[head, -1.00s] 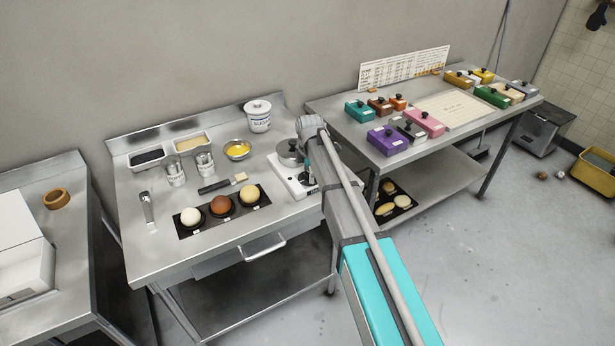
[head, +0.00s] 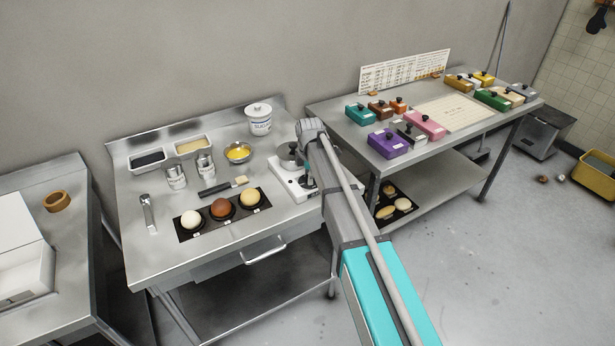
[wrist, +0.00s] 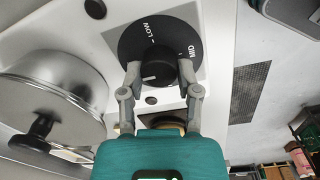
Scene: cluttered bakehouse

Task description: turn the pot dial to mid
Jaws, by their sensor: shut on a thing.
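The pot dial is a black round knob (wrist: 158,72) on a black disc printed LOW and MID, seen in the wrist view. A short white mark on the knob points left in that view, away from both words. My gripper (wrist: 160,74) is shut on the knob, one finger on each side. The steel pot (wrist: 50,95) with a black lid knob stands beside the dial. In the head view, the pot (head: 289,155) sits on the white cooker (head: 284,178) at the table's right end, and my arm hides much of the dial area.
The steel table holds a sugar jar (head: 260,122), a bowl (head: 238,152), tins, a brush (head: 222,186) and a black tray (head: 185,235) of dough balls. A second table (head: 345,112) with coloured boxes stands close on the right.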

